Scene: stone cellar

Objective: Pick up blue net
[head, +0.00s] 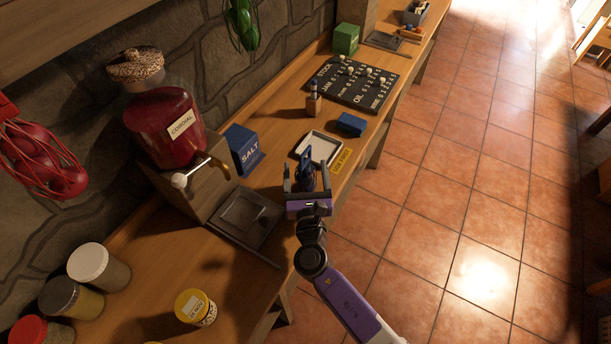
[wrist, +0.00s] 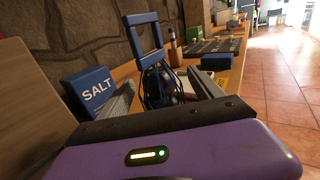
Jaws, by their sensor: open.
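The blue net (head: 305,160) shows as a narrow dark blue shape between the fingers of my gripper (head: 306,180). My gripper (wrist: 163,93) is open, with a finger on each side of the lower part of the net. I cannot tell whether the fingers touch it. The bottom of the net is hidden behind my gripper's body.
A blue salt box (head: 243,150) and a cordial dispenser (head: 160,118) stand left of my gripper. A drip tray (head: 238,222) lies nearer. A white tray (head: 330,141), a blue block (head: 350,124) and a lettered board (head: 345,92) lie beyond. Red (head: 38,155) and green (head: 242,22) nets hang by the wall.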

